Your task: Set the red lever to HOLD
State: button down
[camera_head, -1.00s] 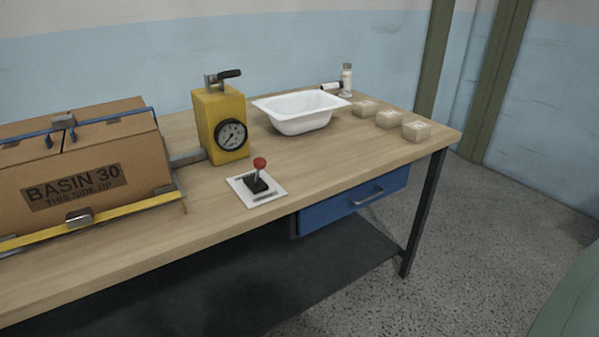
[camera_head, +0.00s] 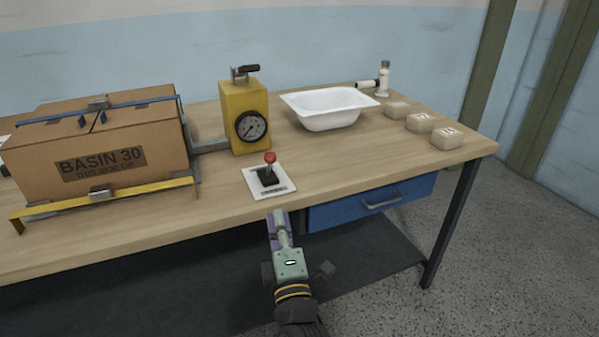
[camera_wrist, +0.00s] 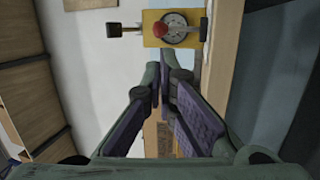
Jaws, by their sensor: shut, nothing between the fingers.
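The red lever (camera_head: 270,158) stands on a black base on a white plate (camera_head: 252,187) near the table's front edge. It looks nearly upright; the plate's lettering is too small to read. In the wrist view the lever's red knob (camera_wrist: 160,28) shows ahead of my fingertips, in front of a yellow gauge box. My gripper (camera_head: 278,214) is at the table's front edge, just below and in front of the plate in the head view, apart from the lever. In the wrist view my gripper (camera_wrist: 162,68) has its purple-padded fingers together, holding nothing.
The yellow gauge box (camera_head: 234,99) stands behind the plate. A cardboard box (camera_head: 130,175) in a yellow and blue clamp frame is at left. A blue drawer (camera_head: 340,211) hangs below.

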jog(key=shift+d+f, duration=0.15)
jog(key=shift+d, duration=0.15)
jog(key=shift+w+b, duration=0.1)
jog(key=shift+b, duration=0.2)
jog(key=b, duration=0.8)
send_near(271, 164)
jog(key=p+x, duration=0.1)
jog(key=x, duration=0.1)
jog(key=p+x, duration=0.1)
jog(key=p, duration=0.1)
jog(key=p+x, duration=0.1)
jog(key=x, duration=0.1)
jog(key=shift+w+a+r, duration=0.1)
jog(key=shift+w+r, duration=0.1)
jog(key=shift+r, duration=0.15)
jog(key=shift+w+p, duration=0.35)
jog(key=shift+w, duration=0.3)
jog(key=shift+w, duration=0.1)
